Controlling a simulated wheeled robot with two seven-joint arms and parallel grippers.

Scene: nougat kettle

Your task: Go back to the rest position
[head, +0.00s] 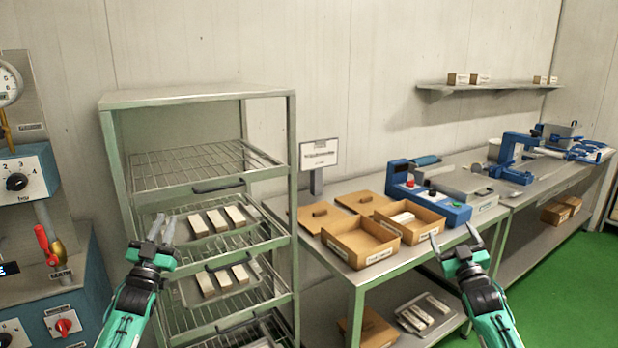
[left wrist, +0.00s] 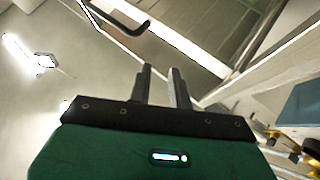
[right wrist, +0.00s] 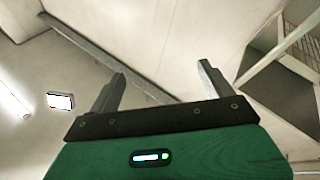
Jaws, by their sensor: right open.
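My left gripper (head: 162,222) is raised in front of the left side of the wire rack. In the left wrist view its fingers (left wrist: 161,72) stand a small gap apart with nothing between them. My right gripper (head: 451,232) is raised in front of the table with the boxes. In the right wrist view its fingers (right wrist: 161,72) are wide apart and empty. Both grippers point upward, and neither visibly touches anything.
The green-framed rack (head: 195,97) holds trays of pale bars (head: 216,219). Open cardboard boxes (head: 360,246) and a blue machine (head: 440,206) stand on the table to the right. A control panel (head: 25,182) with a red-handled valve is at far left. Green floor shows at right.

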